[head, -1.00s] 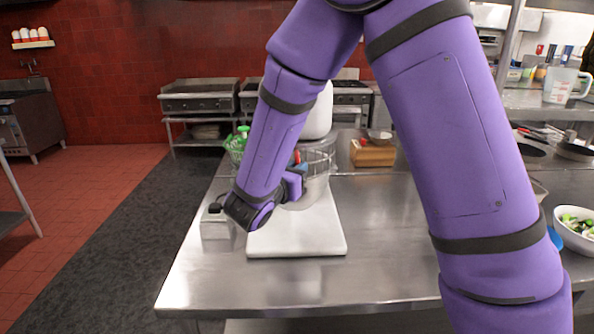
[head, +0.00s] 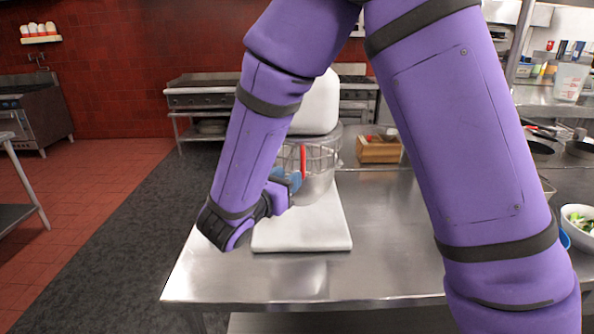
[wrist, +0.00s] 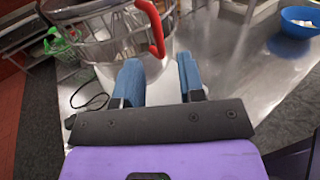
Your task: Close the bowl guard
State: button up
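The white stand mixer (head: 318,105) stands on the steel table with its metal bowl (head: 316,188) above its white base (head: 300,236). The wire bowl guard (head: 322,158) rings the top of the bowl and also shows in the wrist view (wrist: 88,38). A red handle (head: 303,160) stands upright on the guard; it shows in the wrist view (wrist: 155,30) too. My gripper (head: 292,181) is at the bowl's near left side. In the wrist view its blue fingers (wrist: 158,66) are apart and empty, with the red handle just beyond the gap. Contact cannot be told.
The steel table (head: 395,265) is clear right of the mixer base. A wooden box (head: 378,150) stands behind. A white bowl of vegetables (head: 578,219) is at the right edge. A green basket (wrist: 58,42) and a black cord (wrist: 90,98) lie left of the mixer in the wrist view.

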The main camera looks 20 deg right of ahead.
jog(key=shift+v, duration=1.5)
jog(key=s+d+r+m+g+y, duration=0.2)
jog(key=s+d+r+m+g, duration=0.1)
jog(key=s+d+m+g, duration=0.35)
jog(key=s+d+r+m+g+y, duration=0.1)
jog(key=s+d+r+m+g, duration=0.35)
jog(key=d+m, duration=0.35)
jog(key=s+r+m+t+y, duration=0.4)
jog(key=s+m+t+y, duration=0.1)
jog(key=s+m+y, duration=0.6)
jog(key=shift+s+d+r, duration=0.2)
jog(key=shift+d+r, duration=0.15)
